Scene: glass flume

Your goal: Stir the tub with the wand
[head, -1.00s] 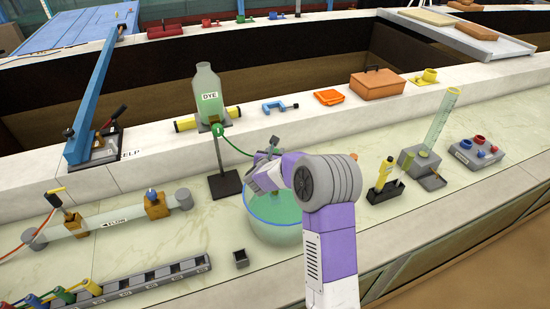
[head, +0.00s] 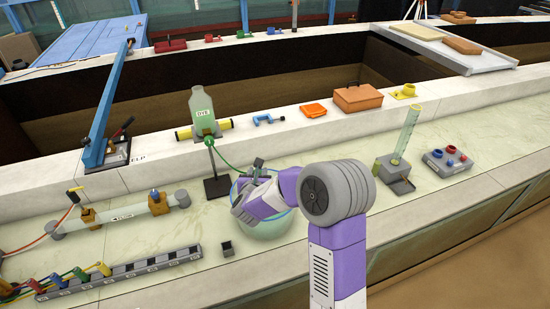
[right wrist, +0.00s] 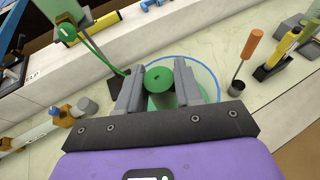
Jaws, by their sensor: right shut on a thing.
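The tub (head: 268,231) is a clear round vessel with a blue rim and pale green contents, on the counter in the middle of the head view. My right arm hides much of it. My right gripper (head: 250,192) is over the tub. In the right wrist view my right gripper (right wrist: 160,88) is shut on the wand (right wrist: 160,79), whose round green end faces the camera. The tub's blue rim (right wrist: 214,75) curves around beyond the jaws. The wand's lower end is hidden, so its depth in the tub cannot be told. My left gripper is out of view.
A dye bottle (head: 202,112) on a black-based stand is close behind the tub, with a green hose. A small dark cup (head: 228,249) is to the left. An orange-handled tool (right wrist: 252,44) and a yellow one (right wrist: 283,48) stand to the right in the wrist view.

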